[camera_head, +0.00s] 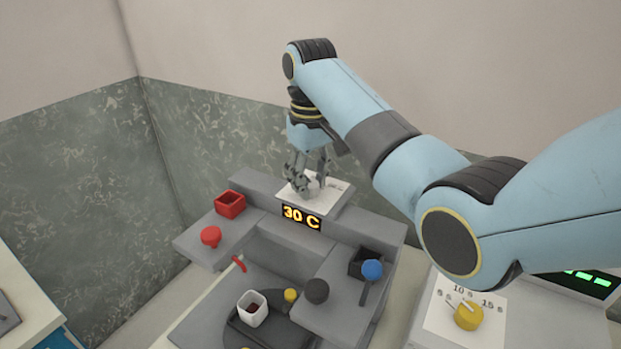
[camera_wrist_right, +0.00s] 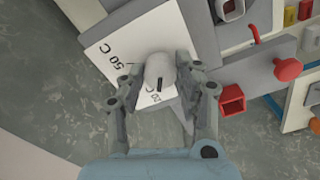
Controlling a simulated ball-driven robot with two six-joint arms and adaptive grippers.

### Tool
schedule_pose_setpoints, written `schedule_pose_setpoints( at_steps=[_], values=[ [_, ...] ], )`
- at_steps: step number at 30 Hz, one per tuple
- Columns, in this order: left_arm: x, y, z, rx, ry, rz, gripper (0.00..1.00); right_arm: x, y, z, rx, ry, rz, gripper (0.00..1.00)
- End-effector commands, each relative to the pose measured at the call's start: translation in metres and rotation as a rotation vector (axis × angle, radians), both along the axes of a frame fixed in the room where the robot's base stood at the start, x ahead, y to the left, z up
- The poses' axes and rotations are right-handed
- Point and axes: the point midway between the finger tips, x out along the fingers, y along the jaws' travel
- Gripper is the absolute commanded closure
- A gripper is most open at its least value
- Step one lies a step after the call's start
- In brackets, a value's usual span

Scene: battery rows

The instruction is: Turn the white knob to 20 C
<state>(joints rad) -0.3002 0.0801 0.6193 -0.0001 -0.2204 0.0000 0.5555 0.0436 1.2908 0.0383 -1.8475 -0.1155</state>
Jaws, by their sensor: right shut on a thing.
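The white knob (camera_wrist_right: 160,70) sits on a white dial plate (camera_wrist_right: 105,52) marked with temperatures, of which 50 C and 20 C can be read in the right wrist view. A dark mark shows on the knob's side near the 20 C label. My right gripper (camera_head: 309,184) reaches down onto the plate from above; in the right wrist view its fingers (camera_wrist_right: 160,80) are on both sides of the knob, shut on it. The display (camera_head: 301,217) below the plate reads 30 C. My left gripper is not in view.
A red open box (camera_head: 230,204) and red knob (camera_head: 211,236) stand left of the display. A blue knob (camera_head: 372,269), dark ball (camera_head: 316,291) and white cup (camera_head: 252,308) are in front. A yellow knob (camera_head: 468,315) on a numbered dial is at right.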

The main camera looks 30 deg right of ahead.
Motion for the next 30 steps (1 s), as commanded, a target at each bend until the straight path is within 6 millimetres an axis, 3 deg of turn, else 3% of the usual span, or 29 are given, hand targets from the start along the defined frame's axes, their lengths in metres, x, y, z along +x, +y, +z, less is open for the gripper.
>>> schedule_pose_setpoints(
  at_steps=[19,20,21,24,30],
  values=[
    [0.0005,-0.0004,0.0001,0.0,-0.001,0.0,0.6,0.0006,0.0005,0.0006,0.001,-0.002,0.053,1.0],
    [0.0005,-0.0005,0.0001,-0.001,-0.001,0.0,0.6,0.0006,0.0005,0.0006,0.001,-0.002,0.053,0.64],
    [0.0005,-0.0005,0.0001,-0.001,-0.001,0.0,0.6,0.0006,0.0005,0.0006,0.001,-0.002,0.053,0.59],
    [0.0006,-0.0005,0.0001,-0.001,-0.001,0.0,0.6,0.0005,0.0003,0.0005,0.001,-0.002,0.052,0.46],
    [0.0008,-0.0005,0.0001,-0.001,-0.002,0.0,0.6,0.0002,0.0002,0.0002,0.0,-0.001,0.052,0.45]
  ],
)
